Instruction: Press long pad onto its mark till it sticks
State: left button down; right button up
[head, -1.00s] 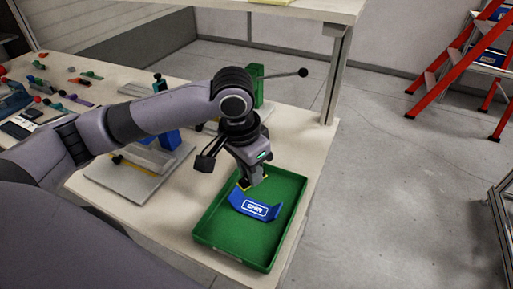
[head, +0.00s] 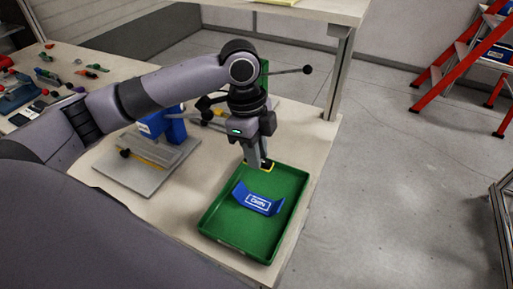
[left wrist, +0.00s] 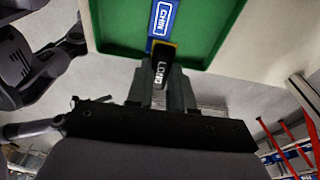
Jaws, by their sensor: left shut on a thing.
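My left gripper (head: 256,163) is shut on the long pad (head: 267,165), a small black piece with yellow edges, over the back edge of the green tray. In the left wrist view the long pad (left wrist: 163,63) shows white lettering, partly covered, between the two fingers (left wrist: 161,88). The pad's mark cannot be made out in these frames. My right gripper is not in view.
The green tray (head: 213,222) holds a blue curved piece (head: 260,202) labelled CHIN. A grey plate (head: 140,183) with a blue block (head: 170,128) stands to the left. Several small coloured tools lie at the far left. Open floor lies to the right.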

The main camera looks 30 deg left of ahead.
pick_arm(q)
jog(key=shift+f, duration=0.1)
dwell(0.4)
jog(key=b, duration=0.3)
send_over(258, 203)
jog(key=f, duration=1)
jog(key=shift+w+a+f, duration=0.1)
jog(key=shift+a+f, duration=0.15)
jog(key=shift+f, duration=1.9)
jog(key=shift+f, duration=0.4)
jog(key=c, duration=0.9)
grip_release()
jog(key=r, duration=0.5)
jog(key=a+r, duration=0.1)
jog(key=r, duration=0.1)
jog(key=shift+r, duration=0.15)
